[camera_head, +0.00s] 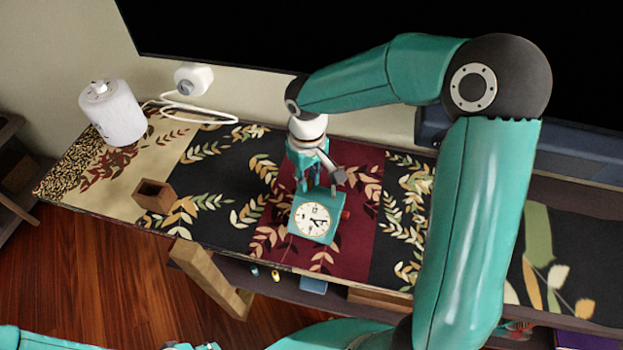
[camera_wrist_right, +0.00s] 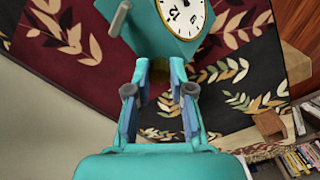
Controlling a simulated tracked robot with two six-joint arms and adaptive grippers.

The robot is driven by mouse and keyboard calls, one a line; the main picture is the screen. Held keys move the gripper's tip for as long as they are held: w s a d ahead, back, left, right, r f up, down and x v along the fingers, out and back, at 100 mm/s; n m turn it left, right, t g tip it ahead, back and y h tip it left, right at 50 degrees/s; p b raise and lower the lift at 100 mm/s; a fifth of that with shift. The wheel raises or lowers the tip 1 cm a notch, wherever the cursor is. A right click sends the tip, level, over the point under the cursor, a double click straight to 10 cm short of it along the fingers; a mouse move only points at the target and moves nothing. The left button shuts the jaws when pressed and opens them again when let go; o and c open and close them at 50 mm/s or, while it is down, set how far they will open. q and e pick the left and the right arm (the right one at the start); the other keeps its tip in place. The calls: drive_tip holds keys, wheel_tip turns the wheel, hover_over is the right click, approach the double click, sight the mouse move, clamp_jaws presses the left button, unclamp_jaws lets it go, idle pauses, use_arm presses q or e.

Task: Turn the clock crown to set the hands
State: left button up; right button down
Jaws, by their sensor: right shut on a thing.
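The teal clock (camera_head: 325,238) stands on the dark red part of the patterned shelf top, its round white dial (camera_head: 313,220) facing forward. A grey rod (camera_wrist_right: 119,19) shows beside the body. Only a sliver of my left arm's end shows at the bottom edge.
A white canister (camera_head: 113,115) and a white device with a cable (camera_head: 194,79) stand at the back left. A brown open box (camera_head: 153,196) sits near the front left edge. A large dark screen (camera_head: 250,30) is behind. The cloth between box and clock is clear.

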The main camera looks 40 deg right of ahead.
drive_tip(key=shift+m+b, duration=0.45)
drive_tip(key=shift+m, duration=0.55)
drive_tip(key=c, duration=1)
unclamp_jaws()
drive_tip(key=shift+r, duration=0.15)
wheel_tip(320, 180, up, 12)
drive_tip(key=shift+f, duration=0.15)
